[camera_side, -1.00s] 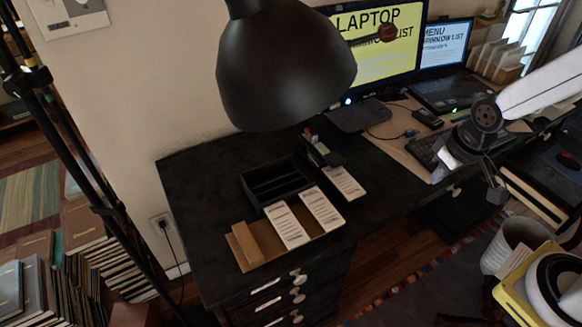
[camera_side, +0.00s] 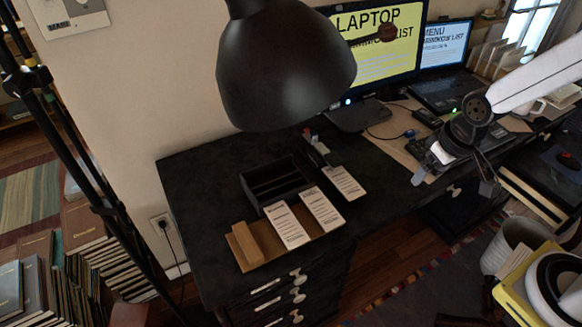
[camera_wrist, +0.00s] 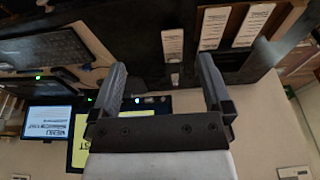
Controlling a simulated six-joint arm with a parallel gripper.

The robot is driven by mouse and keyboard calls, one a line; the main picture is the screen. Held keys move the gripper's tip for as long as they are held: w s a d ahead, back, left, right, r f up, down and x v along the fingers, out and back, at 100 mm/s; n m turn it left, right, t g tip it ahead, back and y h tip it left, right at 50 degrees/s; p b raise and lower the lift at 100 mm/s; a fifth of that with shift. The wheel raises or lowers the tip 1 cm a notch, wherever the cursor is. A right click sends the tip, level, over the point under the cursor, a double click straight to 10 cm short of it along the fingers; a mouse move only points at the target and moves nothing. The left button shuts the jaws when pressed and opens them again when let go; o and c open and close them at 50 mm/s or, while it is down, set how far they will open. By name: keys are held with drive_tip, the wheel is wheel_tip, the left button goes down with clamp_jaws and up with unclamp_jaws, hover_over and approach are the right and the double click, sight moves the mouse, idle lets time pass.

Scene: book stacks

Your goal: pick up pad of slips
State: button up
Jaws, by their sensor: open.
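Three white pads of slips with printed lines lie at the front of the dark desk in the side view: a left one (camera_side: 288,227), a middle one (camera_side: 321,209) and a right one (camera_side: 344,183). I cannot tell which one the task means. They also show at the top of the wrist view as one pad (camera_wrist: 172,41), a second (camera_wrist: 214,27) and a third (camera_wrist: 253,24). My gripper (camera_wrist: 162,75) is open and empty, with the pads beyond its fingertips. In the side view it is up and to the right of the pads, well apart from them.
A black divided tray (camera_side: 273,184) stands behind the pads. A brown board (camera_side: 247,246) lies at the left pad. A large black lamp shade (camera_side: 285,70) hangs above the desk. A monitor (camera_side: 385,45) and a laptop (camera_side: 445,90) stand at the back right.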

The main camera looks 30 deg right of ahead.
drive_tip(key=w+f+g, duration=0.1)
drive_tip(key=w+f, duration=0.1)
drive_tip(key=w, duration=0.5)
drive_tip(key=w+f, duration=0.3)
drive_tip(key=w, duration=0.4)
drive_tip(key=g, duration=0.2)
hover_over(341, 178)
drive_tip(key=shift+f, duration=4.5)
drive_tip(key=shift+f, duration=1.3)
drive_tip(key=shift+f, duration=2.6)
